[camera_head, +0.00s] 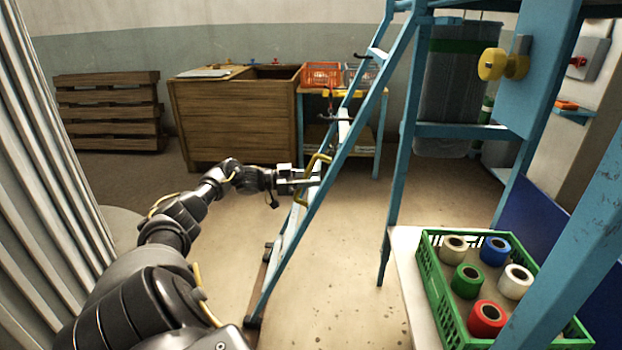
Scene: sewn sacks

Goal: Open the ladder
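The blue ladder (352,140) stands in the middle of the camera_head view. It is tilted, with its foot at the lower left and its top against the blue frame. A yellow handle (328,156) is on its near side rail. My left gripper (314,177) reaches in from the left and its fingers are at this handle, overlapping it in the picture. I cannot tell whether the fingers are closed around the handle or only beside it. My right gripper is not in view.
A green crate (432,276) with several tape rolls stands at the lower right beside the blue frame (398,170). A wooden box (235,120), pallets (108,110) and a small table with baskets (322,74) stand at the back. The floor left of the ladder is clear.

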